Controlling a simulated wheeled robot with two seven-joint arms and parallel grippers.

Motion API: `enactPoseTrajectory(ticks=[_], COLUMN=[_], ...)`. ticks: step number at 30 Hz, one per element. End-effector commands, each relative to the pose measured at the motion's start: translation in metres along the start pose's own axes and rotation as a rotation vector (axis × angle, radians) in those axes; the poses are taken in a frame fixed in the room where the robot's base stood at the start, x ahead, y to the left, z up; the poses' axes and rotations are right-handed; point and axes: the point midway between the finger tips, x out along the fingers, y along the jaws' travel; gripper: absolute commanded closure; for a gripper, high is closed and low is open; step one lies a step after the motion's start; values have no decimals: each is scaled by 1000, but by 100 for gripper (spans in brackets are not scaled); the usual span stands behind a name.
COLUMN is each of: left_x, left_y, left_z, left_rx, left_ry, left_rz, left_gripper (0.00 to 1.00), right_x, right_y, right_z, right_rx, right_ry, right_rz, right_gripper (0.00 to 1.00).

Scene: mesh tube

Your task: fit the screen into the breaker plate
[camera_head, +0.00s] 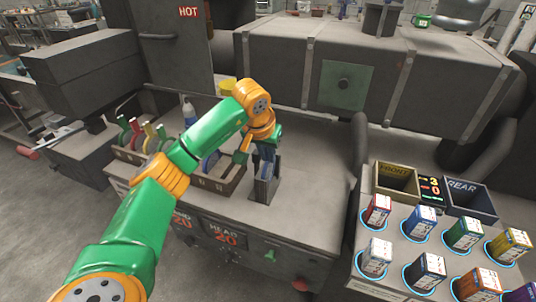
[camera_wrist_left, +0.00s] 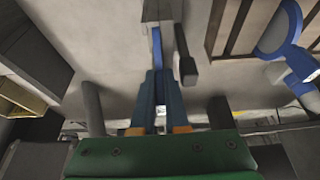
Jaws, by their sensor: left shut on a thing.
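My left gripper (camera_head: 265,150) is over a dark grey upright holder (camera_head: 266,190) on the worktable. In the left wrist view the fingers (camera_wrist_left: 158,88) are closed on a thin blue piece (camera_wrist_left: 157,45), seen edge-on, which I take to be the screen. Its far end reaches the grey holder (camera_wrist_left: 163,12), which I take to be the breaker plate's stand; how deep it sits I cannot tell. A dark knob or lever (camera_wrist_left: 188,68) is beside it. Another blue ring-shaped piece (camera_wrist_left: 284,30) stands in the rack. My right gripper is not in view.
At right are FRONT (camera_head: 396,180) and REAR (camera_head: 470,202) bins and several coloured packs. A large grey machine barrel (camera_head: 290,75) is behind.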

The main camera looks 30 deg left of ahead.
Motion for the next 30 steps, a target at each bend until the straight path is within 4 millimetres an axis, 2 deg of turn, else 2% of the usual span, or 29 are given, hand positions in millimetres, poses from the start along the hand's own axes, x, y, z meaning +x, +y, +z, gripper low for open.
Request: enactPoseTrajectory(ticks=[2, 3, 4, 13, 16, 20, 27, 30], left_x=[-1, 0, -1, -2, -10, -35, -95, -115], left_y=[0, 0, 0, 0, 0, 0, 0, 0], left_z=[0, 0, 0, 0, -1, -2, -2, -3], left_rx=[0, 0, 0, 1, 0, 1, 0, 1], left_ry=[-1, -1, -1, 0, 2, 6, 5, 4], left_rz=[0, 0, 0, 0, 1, 0, 0, -1], left_gripper=[100, 83, 76, 76, 76, 76, 76, 76], right_x=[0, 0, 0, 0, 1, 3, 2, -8], right_y=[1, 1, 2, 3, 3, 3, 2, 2], right_z=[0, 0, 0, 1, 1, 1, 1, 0], right_rx=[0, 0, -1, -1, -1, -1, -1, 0], right_ry=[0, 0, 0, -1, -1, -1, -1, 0], right_rz=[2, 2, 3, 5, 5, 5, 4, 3], right_gripper=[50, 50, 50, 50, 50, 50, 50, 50])
